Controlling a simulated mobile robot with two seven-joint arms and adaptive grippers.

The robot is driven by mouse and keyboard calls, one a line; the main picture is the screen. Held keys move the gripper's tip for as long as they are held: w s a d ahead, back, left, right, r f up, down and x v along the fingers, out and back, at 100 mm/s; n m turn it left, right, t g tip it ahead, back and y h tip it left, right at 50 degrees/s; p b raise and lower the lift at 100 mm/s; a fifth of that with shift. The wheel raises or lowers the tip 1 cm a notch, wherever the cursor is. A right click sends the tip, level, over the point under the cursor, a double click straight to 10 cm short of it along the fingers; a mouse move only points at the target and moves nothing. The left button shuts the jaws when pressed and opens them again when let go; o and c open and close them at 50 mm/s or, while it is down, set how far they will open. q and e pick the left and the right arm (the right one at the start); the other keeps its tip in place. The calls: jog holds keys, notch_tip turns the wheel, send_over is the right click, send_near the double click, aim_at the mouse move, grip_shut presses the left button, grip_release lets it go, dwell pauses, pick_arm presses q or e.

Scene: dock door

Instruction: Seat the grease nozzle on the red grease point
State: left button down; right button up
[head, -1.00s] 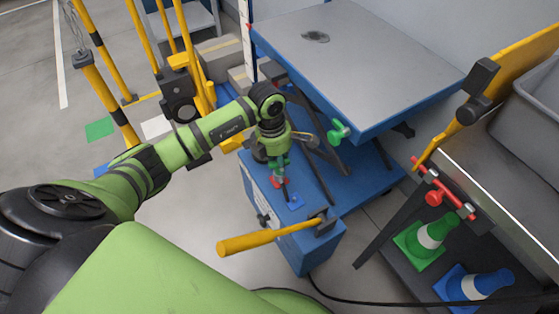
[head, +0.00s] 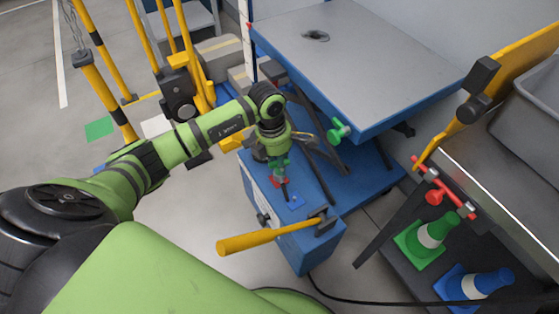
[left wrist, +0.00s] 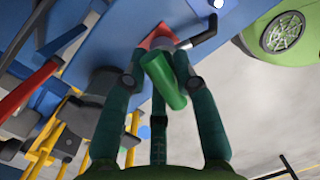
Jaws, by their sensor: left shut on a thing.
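My left gripper (head: 280,170) is shut on the grease nozzle, low over the top of the blue lift base (head: 257,190). In the left wrist view a green cylinder (left wrist: 166,82), the nozzle's body, sits tilted between the dark green fingers. A grey piece with a black bent end (left wrist: 203,32) shows beyond it. The red grease point (head: 277,182) is a small red patch right beside the fingertips; it also shows in the left wrist view (left wrist: 157,37), partly covered by the nozzle. I cannot tell whether nozzle and point touch. My right gripper is not in view.
A blue square (head: 296,201) lies near the red patch. A yellow handle (head: 268,236) sticks out in front. The lift's grey-topped platform (head: 365,65) overhangs behind, with dark struts and a green knob (head: 338,130) below.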

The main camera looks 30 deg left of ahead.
pick_arm(q)
jog(key=shift+f+b, duration=0.4)
jog(key=shift+f, duration=0.15)
jog(key=c, duration=1.2)
grip_release()
jog(key=shift+c, duration=0.2)
